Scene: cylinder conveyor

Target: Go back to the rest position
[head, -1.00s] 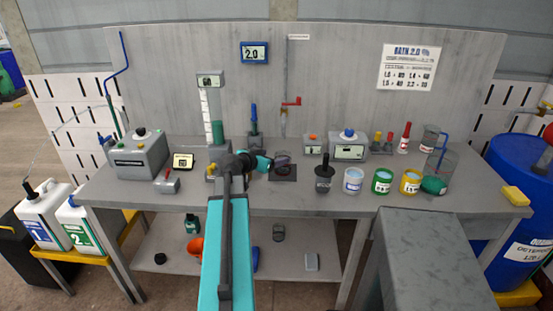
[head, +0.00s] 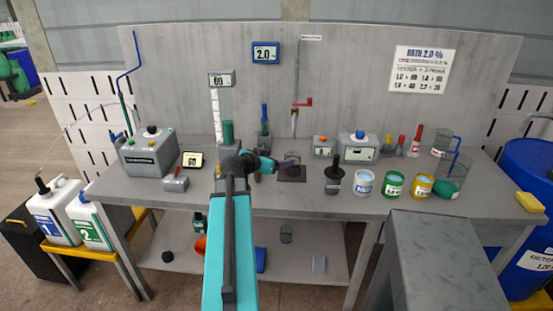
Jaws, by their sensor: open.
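My arm reaches forward over the workbench (head: 330,205), and my gripper (head: 271,165) is at its far end, open. It points right, beside a dark square pad (head: 291,178) with a dark, see-through vessel on it. I cannot tell whether the fingers touch the vessel. Nothing shows held in the fingers. My arm hides part of the bench and of the lower shelf.
A dark pot (head: 334,180) and white, green (head: 394,186) and yellow jars stand right of the pad. A glass beaker (head: 449,186) is farther right. A grey block (head: 445,260) stands in front at right. A gauge column (head: 215,115) rises behind my arm.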

